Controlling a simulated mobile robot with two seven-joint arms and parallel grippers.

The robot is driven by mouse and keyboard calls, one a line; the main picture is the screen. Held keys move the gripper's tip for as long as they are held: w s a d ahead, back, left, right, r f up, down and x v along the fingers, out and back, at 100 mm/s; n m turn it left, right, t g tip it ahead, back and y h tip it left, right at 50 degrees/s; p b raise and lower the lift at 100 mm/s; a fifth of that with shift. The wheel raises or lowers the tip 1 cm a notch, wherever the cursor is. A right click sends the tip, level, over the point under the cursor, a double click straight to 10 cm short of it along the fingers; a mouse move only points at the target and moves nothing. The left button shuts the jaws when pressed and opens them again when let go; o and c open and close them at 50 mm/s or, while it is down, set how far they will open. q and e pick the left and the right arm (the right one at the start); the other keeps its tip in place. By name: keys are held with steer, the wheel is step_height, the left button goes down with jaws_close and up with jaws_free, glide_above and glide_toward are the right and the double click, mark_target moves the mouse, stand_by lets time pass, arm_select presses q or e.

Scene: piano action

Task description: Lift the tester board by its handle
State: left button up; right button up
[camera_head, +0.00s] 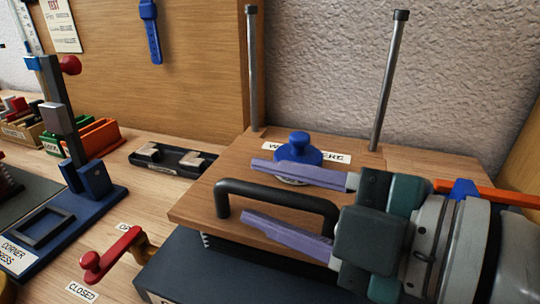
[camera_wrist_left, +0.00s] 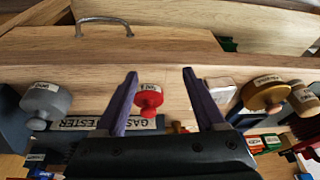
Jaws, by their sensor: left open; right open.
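The tester board (camera_head: 205,208) is a flat wooden board over a dark box with black bellows folds. Its black bar handle (camera_head: 270,193) stands along the near side. A blue knobbed weight (camera_head: 298,150) sits behind the handle, by a partly hidden label. My right gripper (camera_head: 250,188) reaches in from the right, open, with one purple finger beyond the bar and one on its near side. I cannot tell whether they touch it. My left gripper (camera_wrist_left: 160,74) shows only in the left wrist view, open, with a red knob (camera_wrist_left: 149,98) appearing between its fingers.
Two metal posts (camera_head: 387,85) rise behind the board. A red crank (camera_head: 112,255) is at front left, by a "CLOSED" label. A blue press stand (camera_head: 75,190) and black tray (camera_head: 168,158) are left. The left wrist view shows grey (camera_wrist_left: 46,101) and gold (camera_wrist_left: 266,94) knobs.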

steer(key=shift+w+a+f, duration=0.1)
steer(key=shift+w+a, duration=0.1)
steer(key=shift+a, duration=0.1)
jaws_close()
stand_by(1.3)
